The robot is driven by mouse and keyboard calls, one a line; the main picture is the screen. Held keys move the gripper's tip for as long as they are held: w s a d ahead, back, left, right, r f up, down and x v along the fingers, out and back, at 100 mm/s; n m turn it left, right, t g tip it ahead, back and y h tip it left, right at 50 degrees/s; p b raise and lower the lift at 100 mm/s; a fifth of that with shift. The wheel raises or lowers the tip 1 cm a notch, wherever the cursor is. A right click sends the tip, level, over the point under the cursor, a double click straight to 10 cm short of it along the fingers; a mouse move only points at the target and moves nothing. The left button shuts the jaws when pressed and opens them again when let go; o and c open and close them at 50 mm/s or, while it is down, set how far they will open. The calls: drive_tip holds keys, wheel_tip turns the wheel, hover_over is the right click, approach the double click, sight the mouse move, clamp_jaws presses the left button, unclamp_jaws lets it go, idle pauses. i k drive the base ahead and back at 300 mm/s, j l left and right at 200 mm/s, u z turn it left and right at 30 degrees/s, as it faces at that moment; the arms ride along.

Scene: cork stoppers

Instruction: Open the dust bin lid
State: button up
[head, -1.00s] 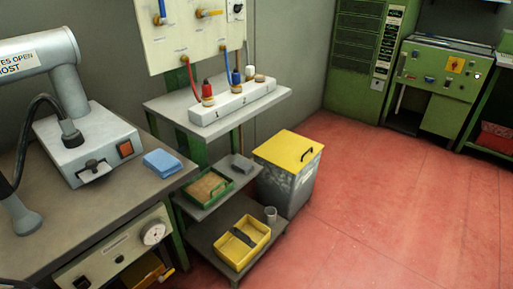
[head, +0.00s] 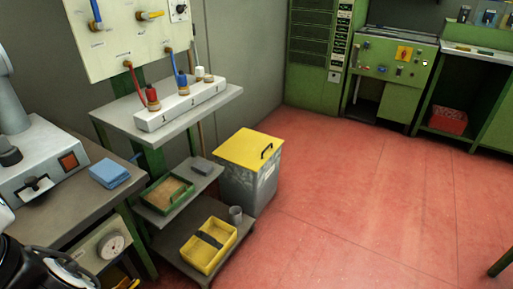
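The dust bin (head: 240,190) is a grey metal box on the red floor in the middle of the head view, beside the shelf stand. Its yellow lid (head: 243,147) lies flat and closed on top. A black handle (head: 266,151) stands at the lid's right edge. My gripper (head: 58,264), black and pale, shows partly at the lower left corner, in front of the workbench. It is well apart from the bin, and its fingers cannot be made out clearly.
The shelf stand left of the bin holds a green tray (head: 165,207), a yellow tray (head: 190,262) and a grey cup (head: 236,215). A grey shelf (head: 107,115) juts out above. The red floor (head: 350,200) right of the bin is clear.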

sight(249, 149)
drive_tip(key=i+l, duration=0.2)
drive_tip(key=i, duration=0.25)
drive_tip(key=i+l, duration=0.15)
drive_tip(key=i, duration=0.35)
drive_tip(key=i+l+u, duration=0.1)
drive_tip(key=i, duration=0.35)
drive_tip(key=i+l, duration=0.3)
drive_tip(key=i, duration=0.15)
